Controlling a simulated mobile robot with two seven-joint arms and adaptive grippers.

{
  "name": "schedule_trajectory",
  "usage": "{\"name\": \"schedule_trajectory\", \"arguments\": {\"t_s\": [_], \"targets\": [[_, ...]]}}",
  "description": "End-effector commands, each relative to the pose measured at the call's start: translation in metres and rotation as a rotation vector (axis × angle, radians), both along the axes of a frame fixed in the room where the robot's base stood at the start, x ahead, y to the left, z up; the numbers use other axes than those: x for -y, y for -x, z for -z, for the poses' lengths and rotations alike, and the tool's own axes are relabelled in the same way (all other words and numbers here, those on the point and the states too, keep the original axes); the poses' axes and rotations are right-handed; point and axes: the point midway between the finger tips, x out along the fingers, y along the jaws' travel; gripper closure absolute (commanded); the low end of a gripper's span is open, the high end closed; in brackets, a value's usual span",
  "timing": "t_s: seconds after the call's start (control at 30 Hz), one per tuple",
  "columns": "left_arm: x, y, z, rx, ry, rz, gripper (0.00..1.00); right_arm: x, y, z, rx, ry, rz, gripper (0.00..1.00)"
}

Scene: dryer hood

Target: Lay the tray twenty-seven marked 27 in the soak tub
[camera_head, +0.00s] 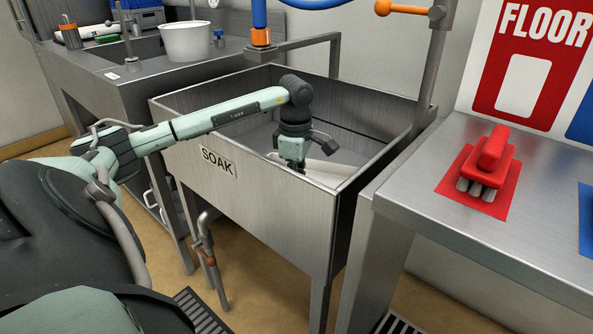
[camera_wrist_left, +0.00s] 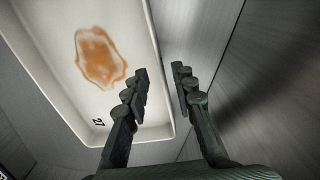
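The tray twenty-seven (camera_wrist_left: 60,25) is a white shallow tray with an orange-brown stain and the number 27 near one end. In the head view the white tray (camera_head: 335,172) shows partly inside the soak tub (camera_head: 250,190), behind the front wall. My left gripper (camera_wrist_left: 159,72) is down in the tub with its fingers apart. In the wrist view the fingers appear on either side of the tray's long rim, with a gap between them; I cannot tell whether they touch it. In the head view the fingertips are hidden. My right gripper is not in view.
A steel bench with a white bucket (camera_head: 187,41) stands left of the tub. A steel counter (camera_head: 420,190) at right holds a red brush (camera_head: 488,165) on a red mat. A blue hose (camera_head: 259,15) and a pipe rise behind the tub.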

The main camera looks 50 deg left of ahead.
Motion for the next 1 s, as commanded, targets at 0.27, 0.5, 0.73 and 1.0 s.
{"name": "schedule_trajectory", "arguments": {"t_s": [0.27, 0.5, 0.73, 1.0], "targets": [[0.0, 0.0, -0.056, 0.002, 0.0, 0.0, 0.74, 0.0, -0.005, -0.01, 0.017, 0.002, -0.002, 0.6], [0.0, 0.001, -0.073, 0.0, 0.0, 0.0, 0.74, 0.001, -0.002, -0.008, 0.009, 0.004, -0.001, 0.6], [0.0, 0.001, -0.074, -0.001, 0.0, 0.0, 0.74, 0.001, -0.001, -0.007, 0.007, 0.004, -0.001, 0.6], [0.001, 0.001, -0.073, -0.001, 0.0, 0.0, 0.74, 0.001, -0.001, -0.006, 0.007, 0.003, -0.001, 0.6]]}}
